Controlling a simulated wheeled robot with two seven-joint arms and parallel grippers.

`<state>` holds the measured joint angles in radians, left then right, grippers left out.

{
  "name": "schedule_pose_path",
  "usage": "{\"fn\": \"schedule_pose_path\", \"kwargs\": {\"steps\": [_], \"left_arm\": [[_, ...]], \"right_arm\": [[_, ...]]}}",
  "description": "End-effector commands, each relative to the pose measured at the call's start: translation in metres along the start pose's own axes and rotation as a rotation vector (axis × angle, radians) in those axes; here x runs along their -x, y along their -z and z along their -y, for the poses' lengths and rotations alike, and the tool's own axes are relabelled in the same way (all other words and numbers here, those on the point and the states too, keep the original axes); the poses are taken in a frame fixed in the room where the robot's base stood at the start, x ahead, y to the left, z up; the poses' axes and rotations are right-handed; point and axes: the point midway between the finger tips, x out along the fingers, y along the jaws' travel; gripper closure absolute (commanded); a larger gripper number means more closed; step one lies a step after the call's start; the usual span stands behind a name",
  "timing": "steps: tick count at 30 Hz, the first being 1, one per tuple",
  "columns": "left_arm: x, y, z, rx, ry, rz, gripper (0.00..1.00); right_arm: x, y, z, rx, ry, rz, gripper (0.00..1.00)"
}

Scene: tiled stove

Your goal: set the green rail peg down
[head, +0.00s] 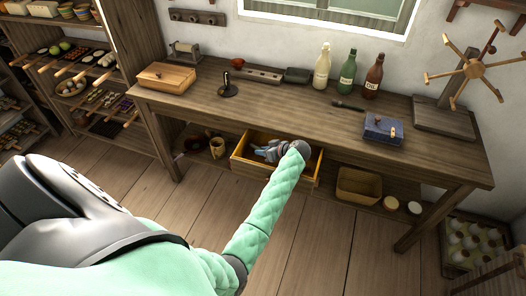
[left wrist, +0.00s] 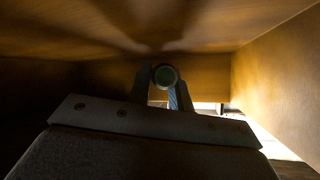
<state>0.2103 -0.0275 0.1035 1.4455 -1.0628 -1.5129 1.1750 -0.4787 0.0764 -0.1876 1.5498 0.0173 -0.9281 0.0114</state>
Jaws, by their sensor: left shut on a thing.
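My left gripper (head: 262,150) reaches down into the open wooden drawer (head: 308,180) under the workbench in the head view. In the left wrist view my left gripper (left wrist: 162,92) is shut on the green rail peg (left wrist: 165,76), whose dark green round end shows between the two fingers. Wooden drawer walls (left wrist: 285,75) surround the gripper there. In the head view the peg cannot be made out. Whether the peg touches the drawer is not clear. My right gripper is in neither view.
The workbench (head: 300,112) carries a wooden box (head: 166,78), a slotted block (head: 257,75), bottles (head: 347,72), a blue box (head: 383,130) and a spoked wheel stand (head: 470,68). A mug (head: 217,147) and a bin (head: 358,186) flank the drawer below. The bench's middle is clear.

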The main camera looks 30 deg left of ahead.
Motion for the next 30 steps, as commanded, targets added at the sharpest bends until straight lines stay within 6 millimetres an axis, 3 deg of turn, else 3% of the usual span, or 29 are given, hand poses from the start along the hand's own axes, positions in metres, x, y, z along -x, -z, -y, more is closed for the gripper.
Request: {"fn": "schedule_pose_path", "kwargs": {"steps": [6, 13, 14, 17, 30], "left_arm": [[-0.001, -0.002, -0.001, 0.0, 0.0, 0.0, 1.0], [-0.002, -0.003, -0.001, 0.0, 0.0, 0.0, 1.0], [-0.002, -0.003, -0.001, 0.0, 0.0, 0.0, 0.76], [-0.002, -0.003, -0.001, 0.0, 0.0, 0.0, 0.58], [-0.001, -0.001, 0.0, 0.0, 0.0, 0.0, 0.58]], "right_arm": [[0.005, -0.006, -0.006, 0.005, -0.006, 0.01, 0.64], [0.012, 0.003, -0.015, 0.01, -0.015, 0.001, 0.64], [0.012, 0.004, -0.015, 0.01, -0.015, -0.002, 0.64], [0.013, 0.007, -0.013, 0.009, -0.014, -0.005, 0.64], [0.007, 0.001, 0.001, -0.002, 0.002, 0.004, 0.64]]}}
